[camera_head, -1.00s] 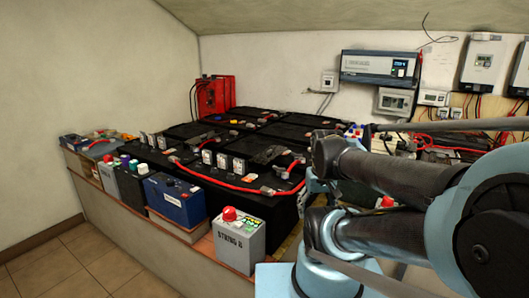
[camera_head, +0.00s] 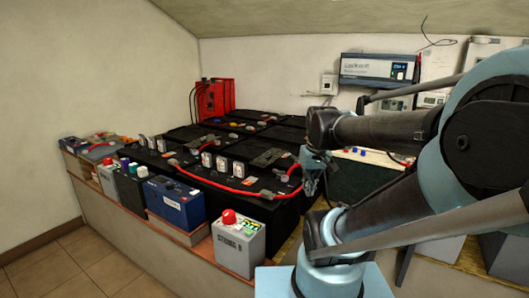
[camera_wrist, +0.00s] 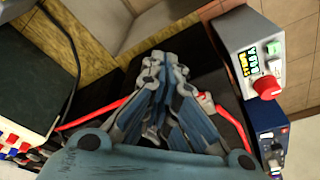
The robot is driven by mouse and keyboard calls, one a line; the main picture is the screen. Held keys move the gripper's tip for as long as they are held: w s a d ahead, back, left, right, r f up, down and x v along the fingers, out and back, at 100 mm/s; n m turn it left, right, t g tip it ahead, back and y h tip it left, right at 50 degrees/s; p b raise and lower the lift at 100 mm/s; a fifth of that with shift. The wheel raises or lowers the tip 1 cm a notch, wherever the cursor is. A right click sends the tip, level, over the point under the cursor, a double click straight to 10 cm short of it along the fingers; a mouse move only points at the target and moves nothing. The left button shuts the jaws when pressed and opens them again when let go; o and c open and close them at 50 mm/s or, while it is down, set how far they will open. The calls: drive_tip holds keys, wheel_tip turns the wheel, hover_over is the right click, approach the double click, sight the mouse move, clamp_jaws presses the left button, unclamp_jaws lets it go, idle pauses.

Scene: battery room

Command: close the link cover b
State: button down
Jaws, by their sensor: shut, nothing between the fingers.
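I cannot single out link cover b for certain. Several pale upright pieces (camera_head: 222,162) stand on the black batteries (camera_head: 270,203), near a red cable (camera_head: 222,187). The grey box marked STRING B (camera_head: 238,248), with a red knob on top, stands at the front; it also shows at upper right in the wrist view (camera_wrist: 247,48). My gripper (camera_head: 313,190) hangs by the right end of the battery bank, partly dark against it. In the wrist view my gripper (camera_wrist: 164,60) is shut and empty, over a black battery top with red cable on both sides.
A red unit (camera_head: 214,98) stands at the back corner. A blue-grey wall device (camera_head: 378,69) hangs behind. My arm hides much of the right side. The floor at left is clear.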

drive_tip(key=w+a+r+n, duration=0.3)
drive_tip(key=w+r, duration=0.3)
drive_tip(key=w, duration=0.4)
wheel_tip(320, 180, up, 2)
drive_tip(key=n+y, duration=0.3)
drive_tip(key=n, duration=0.3)
hover_over(262, 155)
drive_tip(key=shift+s+d+f, duration=0.1)
drive_tip(key=shift+d+f, duration=0.05)
drive_tip(key=shift+f, duration=1.4)
drive_tip(key=shift+s+d+f, duration=0.1)
drive_tip(key=shift+d+f, duration=0.1)
drive_tip(key=shift+f, duration=1.3)
drive_tip(key=shift+s+d+f, duration=0.1)
drive_tip(key=shift+d+f, duration=0.05)
drive_tip(key=shift+f, duration=1.4)
